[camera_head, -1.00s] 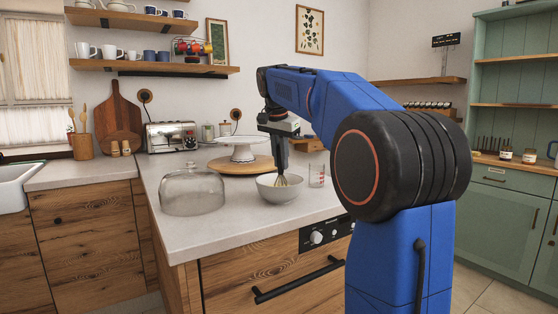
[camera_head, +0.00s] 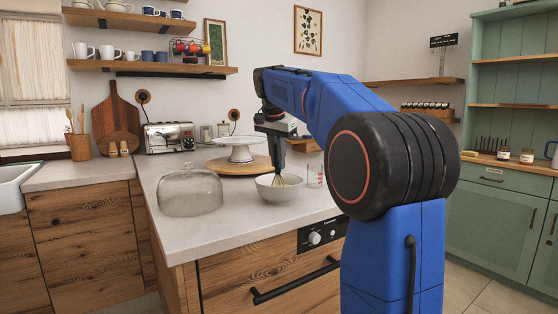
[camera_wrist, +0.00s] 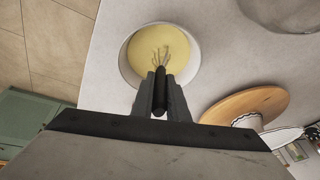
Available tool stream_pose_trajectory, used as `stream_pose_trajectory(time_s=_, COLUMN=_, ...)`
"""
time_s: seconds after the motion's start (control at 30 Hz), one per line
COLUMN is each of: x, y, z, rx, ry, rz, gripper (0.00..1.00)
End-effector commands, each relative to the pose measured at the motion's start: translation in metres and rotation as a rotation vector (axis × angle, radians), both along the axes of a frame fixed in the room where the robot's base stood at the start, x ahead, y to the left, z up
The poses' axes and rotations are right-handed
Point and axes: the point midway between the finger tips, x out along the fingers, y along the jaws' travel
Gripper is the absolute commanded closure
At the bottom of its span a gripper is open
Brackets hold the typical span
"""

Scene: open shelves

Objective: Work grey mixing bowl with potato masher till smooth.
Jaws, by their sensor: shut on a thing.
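The grey mixing bowl (camera_head: 273,194) stands upright on the pale counter. In the wrist view the bowl (camera_wrist: 127,70) holds a smooth-looking yellow mass (camera_wrist: 143,47). My gripper (camera_head: 277,172) points down over the bowl. In the wrist view my gripper (camera_wrist: 160,92) is shut on the dark handle of a tool. The tool's wires (camera_wrist: 163,55) look like a whisk rather than a potato masher. They reach into the yellow mass, and their lower ends are hidden in it.
A glass dome (camera_head: 190,195) stands left of the bowl. A white cake stand (camera_head: 241,142) on a round wooden board (camera_head: 222,166) is behind it. A measuring cup (camera_head: 315,176) stands close on the right. The counter's front strip is clear.

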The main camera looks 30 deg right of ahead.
Motion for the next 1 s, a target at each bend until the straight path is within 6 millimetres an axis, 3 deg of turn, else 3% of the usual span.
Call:
stream_pose_trajectory(time_s=0.37, x=0.001, y=-0.01, z=-0.002, rx=0.0, ry=0.001, rz=-0.001, gripper=1.0)
stream_pose_trajectory(time_s=1.0, x=0.009, y=0.003, z=-0.001, rx=0.001, ry=0.0, rz=0.0, gripper=1.0)
